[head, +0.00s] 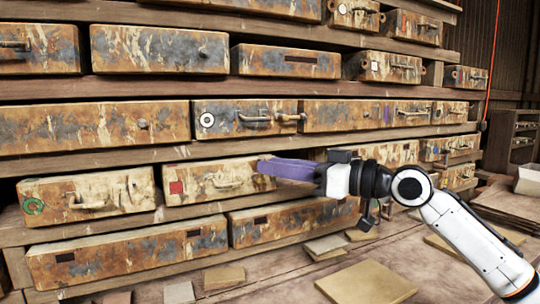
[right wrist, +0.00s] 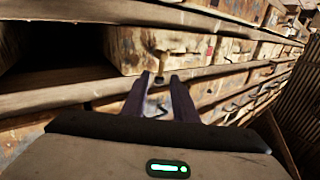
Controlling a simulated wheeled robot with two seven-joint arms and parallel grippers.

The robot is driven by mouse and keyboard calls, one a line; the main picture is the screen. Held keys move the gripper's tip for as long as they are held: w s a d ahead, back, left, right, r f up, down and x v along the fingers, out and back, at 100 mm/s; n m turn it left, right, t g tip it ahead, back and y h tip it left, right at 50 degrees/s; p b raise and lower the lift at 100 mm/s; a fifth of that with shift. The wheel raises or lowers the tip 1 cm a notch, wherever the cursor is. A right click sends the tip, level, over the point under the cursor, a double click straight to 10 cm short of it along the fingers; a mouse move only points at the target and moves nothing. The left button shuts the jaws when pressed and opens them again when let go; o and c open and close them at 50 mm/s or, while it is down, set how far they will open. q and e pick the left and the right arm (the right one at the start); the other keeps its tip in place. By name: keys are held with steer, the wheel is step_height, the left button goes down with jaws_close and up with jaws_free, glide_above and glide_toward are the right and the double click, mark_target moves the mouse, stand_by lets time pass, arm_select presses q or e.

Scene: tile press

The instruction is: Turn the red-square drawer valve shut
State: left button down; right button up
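The red-square drawer (head: 198,194) is in the lower-middle row in the head view, rusty and cream, with a red square (head: 176,187) at its left end. A pale handle (head: 228,182) is on its front; I cannot make out a separate valve. My right gripper (head: 262,167) reaches in from the right, its purple fingers in front of the drawer's right end, apart from the handle as far as I can tell. In the right wrist view its two fingers (right wrist: 162,78) stand apart with nothing clearly held between them. My left gripper is not in view.
A drawer with a green ring mark (head: 34,206) is to the left. Above is a drawer with a white ring mark (head: 207,120) and a protruding handle. Loose flat tiles (head: 366,284) lie on the surface below. A red cord (head: 491,60) hangs at the right.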

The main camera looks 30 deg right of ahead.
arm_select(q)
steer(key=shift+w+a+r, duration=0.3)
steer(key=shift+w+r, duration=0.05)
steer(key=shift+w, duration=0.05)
arm_select(e)
steer(key=shift+x, duration=1)
steer(key=shift+c, duration=0.2)
jaws_close()
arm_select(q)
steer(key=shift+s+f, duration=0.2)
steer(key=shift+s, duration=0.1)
arm_select(e)
steer(key=shift+f, duration=0.1)
